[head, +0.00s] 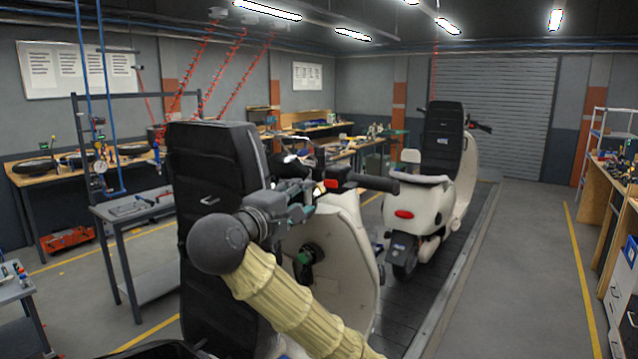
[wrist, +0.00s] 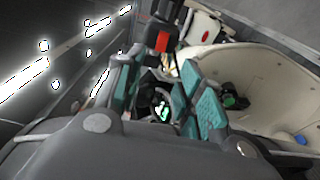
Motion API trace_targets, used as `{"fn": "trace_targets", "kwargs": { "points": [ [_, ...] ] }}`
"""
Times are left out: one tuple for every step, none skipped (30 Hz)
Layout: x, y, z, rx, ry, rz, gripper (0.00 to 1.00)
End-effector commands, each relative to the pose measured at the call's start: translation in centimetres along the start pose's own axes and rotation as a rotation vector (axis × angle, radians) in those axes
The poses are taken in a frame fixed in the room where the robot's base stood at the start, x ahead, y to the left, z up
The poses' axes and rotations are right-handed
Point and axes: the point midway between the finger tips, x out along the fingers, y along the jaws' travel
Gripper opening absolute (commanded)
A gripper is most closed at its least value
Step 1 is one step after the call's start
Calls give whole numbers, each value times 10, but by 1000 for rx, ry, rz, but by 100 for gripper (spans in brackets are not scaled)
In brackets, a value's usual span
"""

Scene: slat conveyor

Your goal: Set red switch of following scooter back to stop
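The near cream scooter (head: 345,240) stands in front of me with a tall black seat back and a black handlebar grip (head: 372,183). A red switch (head: 332,183) sits on a black housing at the inner end of that grip. My gripper (head: 305,192) is at the handlebar, just left of the switch. In the wrist view the red switch (wrist: 162,40) shows in the gap between the two teal-padded fingers, near their tips. The fingers are apart with nothing clearly held. Contact with the housing and the switch's exact setting cannot be made out.
A second cream scooter (head: 425,180) stands further along the dark slat conveyor (head: 415,290). A grey cart (head: 135,215) and workbenches are on the left. A wooden bench (head: 610,190) lines the right. The floor right of the conveyor is clear.

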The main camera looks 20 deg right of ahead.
Motion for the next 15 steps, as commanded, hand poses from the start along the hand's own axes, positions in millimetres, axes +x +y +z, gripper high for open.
{"fn": "trace_targets", "kwargs": {
  "points": [
    [5,3,1,-1,-3,2,38],
    [8,3,1,-2,-3,2,38],
    [11,3,1,-3,-3,2,38],
    [14,3,1,-3,-3,2,38],
    [16,3,1,-2,-3,2,38],
    [20,3,1,-3,-3,2,38],
    [22,3,1,-3,-2,2,38],
    [24,4,1,-2,-2,3,38],
    [28,3,0,-3,-2,4,38],
    [30,3,0,-4,-1,3,38],
    [33,3,0,-3,-1,3,38],
    [36,3,0,-3,-1,3,38],
    [39,3,1,-4,-1,3,38],
    [42,3,1,-3,-2,2,38],
    [45,3,1,-3,-2,2,38]
  ]
}}
